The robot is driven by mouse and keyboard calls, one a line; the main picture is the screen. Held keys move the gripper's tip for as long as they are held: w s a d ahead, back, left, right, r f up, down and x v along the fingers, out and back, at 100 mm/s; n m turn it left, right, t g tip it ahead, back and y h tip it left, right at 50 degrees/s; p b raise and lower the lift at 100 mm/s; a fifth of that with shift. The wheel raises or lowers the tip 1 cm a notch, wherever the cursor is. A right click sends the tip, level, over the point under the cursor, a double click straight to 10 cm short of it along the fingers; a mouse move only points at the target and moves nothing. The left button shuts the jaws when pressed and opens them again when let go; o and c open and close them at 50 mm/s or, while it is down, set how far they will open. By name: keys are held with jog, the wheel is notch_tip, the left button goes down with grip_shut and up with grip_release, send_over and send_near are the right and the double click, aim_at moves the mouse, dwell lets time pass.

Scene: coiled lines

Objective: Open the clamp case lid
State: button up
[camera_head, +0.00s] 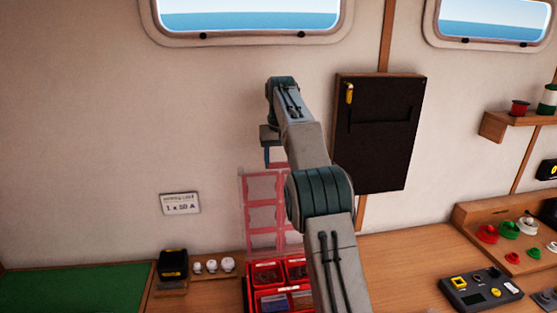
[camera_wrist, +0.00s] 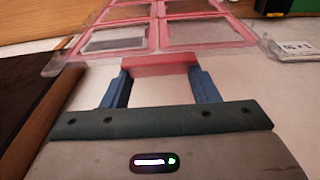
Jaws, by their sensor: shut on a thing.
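The clamp case (camera_head: 250,297) is a red compartment box on the wooden counter. Its clear lid with pink-red ribs (camera_head: 262,216) stands up nearly vertical behind it, in front of the wall. In the wrist view the lid (camera_wrist: 160,29) fills the top, and a pink-red edge piece of it lies between the two blue fingers. My gripper (camera_head: 274,160) is at the lid's top edge, shut on it; it also shows in the wrist view (camera_wrist: 162,78). My arm hides part of the case and the lid's right side.
A small dark box with a yellow mark (camera_head: 172,264) and several white round parts (camera_head: 212,266) stand left of the case. A green mat (camera_head: 75,290) lies farther left. A dark wall panel (camera_head: 385,130) hangs right of my arm. A grey control box (camera_head: 481,289) sits at right.

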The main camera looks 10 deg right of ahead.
jog(key=shift+f, duration=0.35)
jog(key=o, duration=1.3)
jog(key=shift+o, duration=0.5)
jog(key=shift+w, duration=0.2)
jog(key=shift+s+r, duration=0.15)
jog(key=shift+r, duration=0.05)
